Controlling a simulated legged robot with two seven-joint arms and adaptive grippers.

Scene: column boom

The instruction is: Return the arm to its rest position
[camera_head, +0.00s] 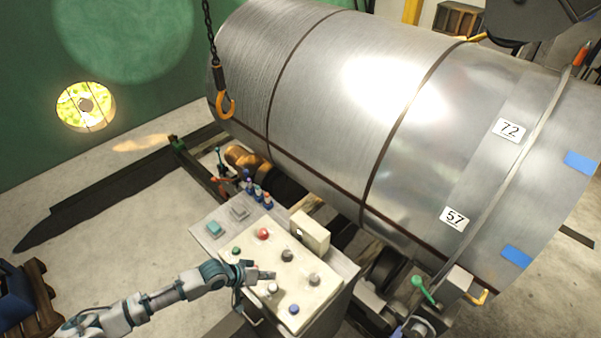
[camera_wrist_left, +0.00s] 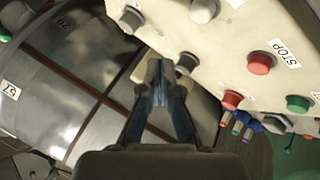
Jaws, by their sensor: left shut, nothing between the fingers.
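My left gripper (camera_head: 265,275) is over the sloped face of a control panel (camera_head: 323,282) in the head view, its arm coming in from the lower left. In the left wrist view the gripper (camera_wrist_left: 158,70) has its fingertips together with nothing between them. The panel carries a red button (camera_head: 263,234), a green button (camera_head: 237,251), a blue button (camera_head: 294,309) and several grey knobs. The red button (camera_wrist_left: 260,62) beside a STOP label also shows in the left wrist view. I cannot tell whether the fingertips touch the panel. My right gripper is not in view.
A large metal cylinder (camera_head: 330,90) with dark bands lies behind the panel. A yellow hook (camera_head: 226,106) hangs on a chain at its left end. Small coloured bottles (camera_head: 257,193) stand at the panel's far edge. A wooden pallet (camera_head: 38,290) is at lower left. Floor between is clear.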

